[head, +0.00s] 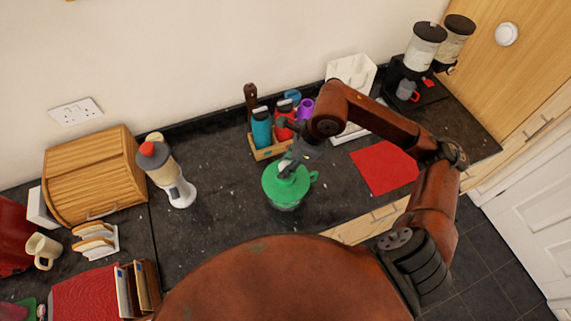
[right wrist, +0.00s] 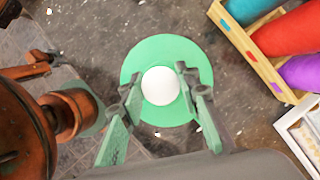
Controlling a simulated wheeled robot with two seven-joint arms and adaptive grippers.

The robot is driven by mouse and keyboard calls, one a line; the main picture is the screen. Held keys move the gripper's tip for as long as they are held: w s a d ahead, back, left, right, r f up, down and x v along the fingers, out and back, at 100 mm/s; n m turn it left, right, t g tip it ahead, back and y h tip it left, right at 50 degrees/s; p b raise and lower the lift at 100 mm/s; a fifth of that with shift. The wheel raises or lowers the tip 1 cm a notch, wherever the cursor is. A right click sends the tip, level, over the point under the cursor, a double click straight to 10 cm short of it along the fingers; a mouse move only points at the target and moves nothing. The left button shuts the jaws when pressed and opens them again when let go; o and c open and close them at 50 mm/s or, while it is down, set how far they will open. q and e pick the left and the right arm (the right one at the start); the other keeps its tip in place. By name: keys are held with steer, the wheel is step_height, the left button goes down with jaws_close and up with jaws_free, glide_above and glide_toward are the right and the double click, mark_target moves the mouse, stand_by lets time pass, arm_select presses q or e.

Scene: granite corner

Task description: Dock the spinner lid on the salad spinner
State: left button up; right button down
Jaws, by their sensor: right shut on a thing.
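The green spinner lid (head: 279,186) is in the middle of the head view, and its round disc with a white knob (right wrist: 161,86) fills the centre of the right wrist view. My right gripper (head: 287,168) is above the lid with its fingers (right wrist: 154,93) on both sides of the knob, shut on it. The salad spinner (head: 287,207) shows below the lid as a greenish bowl, with a green handle at its right. The lid hides the bowl's top, so I cannot tell whether it is seated or just above. My left gripper is not in view.
A wooden caddy (head: 268,152) with coloured bottles stands close behind the spinner. A red mat (head: 384,166) lies to the right, and a grey-and-white dispenser (head: 172,180) stands to the left. Dark counter is clear between dispenser and spinner. The counter's front edge is near.

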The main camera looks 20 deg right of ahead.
steer(key=shift+f, duration=0.15)
steer(key=c, duration=1.7)
jaws_free()
steer(key=shift+c, duration=0.2)
steer(key=p+v, duration=0.3)
steer(key=v, duration=0.8)
steer(key=shift+p, duration=0.4)
steer(key=shift+s, duration=0.15)
